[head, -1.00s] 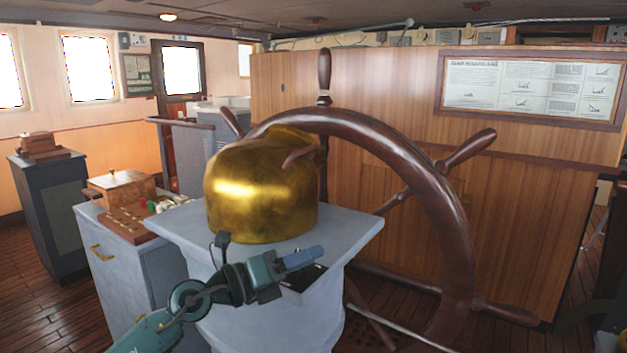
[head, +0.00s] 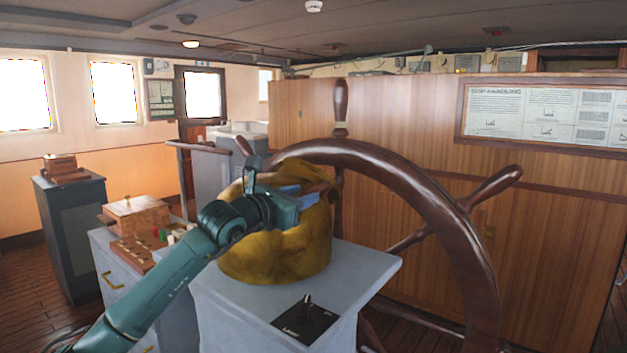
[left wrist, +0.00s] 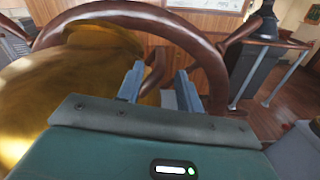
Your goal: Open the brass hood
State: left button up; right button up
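The brass hood (head: 285,250) sits closed over the top of the grey pedestal (head: 362,262). It also fills the left of the left wrist view (left wrist: 50,90). My left gripper (head: 308,194) is in front of the hood's upper right side, and my arm hides part of the hood. I cannot tell whether the fingers touch the handle. My right gripper is in no view.
A large wooden ship's wheel (head: 455,220) stands close behind and right of the hood. A black plate with a small lever (head: 306,312) is on the pedestal's near side. A grey cabinet with a wooden box (head: 138,215) stands at the left.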

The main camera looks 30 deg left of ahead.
pick_arm(q)
jog(key=w+p, duration=0.1)
jog(key=w, duration=0.4)
jog(key=shift+d, duration=0.2)
jog(key=shift+f, duration=0.15)
grip_shut()
